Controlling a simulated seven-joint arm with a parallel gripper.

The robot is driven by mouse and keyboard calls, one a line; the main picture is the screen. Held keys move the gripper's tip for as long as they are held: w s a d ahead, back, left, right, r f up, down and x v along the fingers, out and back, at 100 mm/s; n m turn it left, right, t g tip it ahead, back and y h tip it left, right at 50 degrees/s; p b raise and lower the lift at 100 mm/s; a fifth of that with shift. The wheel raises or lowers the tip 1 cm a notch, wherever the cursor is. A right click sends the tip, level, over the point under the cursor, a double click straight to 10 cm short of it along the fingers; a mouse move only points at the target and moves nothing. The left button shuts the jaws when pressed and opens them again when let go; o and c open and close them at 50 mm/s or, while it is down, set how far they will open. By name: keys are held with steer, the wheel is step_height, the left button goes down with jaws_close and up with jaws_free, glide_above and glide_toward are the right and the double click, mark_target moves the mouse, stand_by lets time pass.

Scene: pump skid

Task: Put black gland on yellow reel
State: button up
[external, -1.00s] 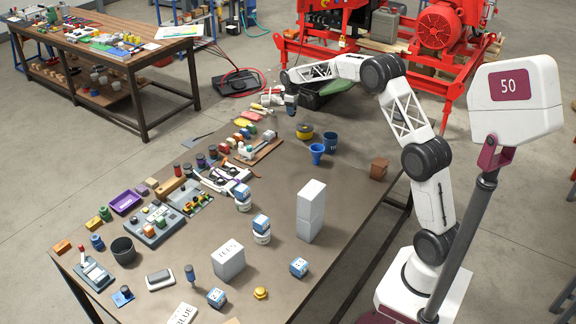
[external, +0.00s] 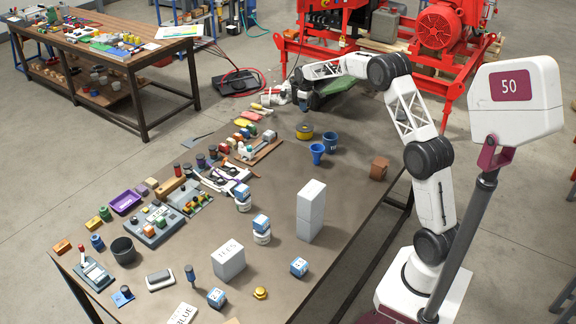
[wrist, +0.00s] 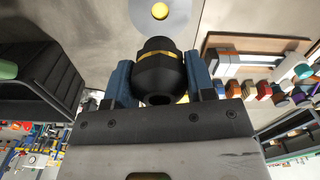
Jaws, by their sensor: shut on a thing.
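The yellow reel (external: 304,132) stands on the brown workbench beside the blue cups, with a dark top. My gripper (external: 302,103) is at the far end of the bench, above and beyond the reel and apart from it. In the wrist view, the blue fingers of my gripper (wrist: 159,82) are shut on the black gland (wrist: 158,70), a rounded dark body with a thin gold band. A grey disc with a yellow centre (wrist: 160,11) lies past the gland at the top edge; I cannot tell whether it is the reel. The gland is not clear in the external view.
A black bin (wrist: 40,78) with a green item is close beside my gripper. Blue cups (external: 317,151) stand right of the reel. A board with parts (external: 258,151) lies to its left. Tall white blocks (external: 311,210) stand nearer the front. Bench between them is clear.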

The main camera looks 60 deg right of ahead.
steer(key=shift+f, duration=2.1)
steer(key=shift+f, duration=2.5)
steer(key=o, duration=0.9)
steer(key=shift+f, duration=0.15)
step_height(320, 180, up, 12)
steer(key=shift+r, duration=0.15)
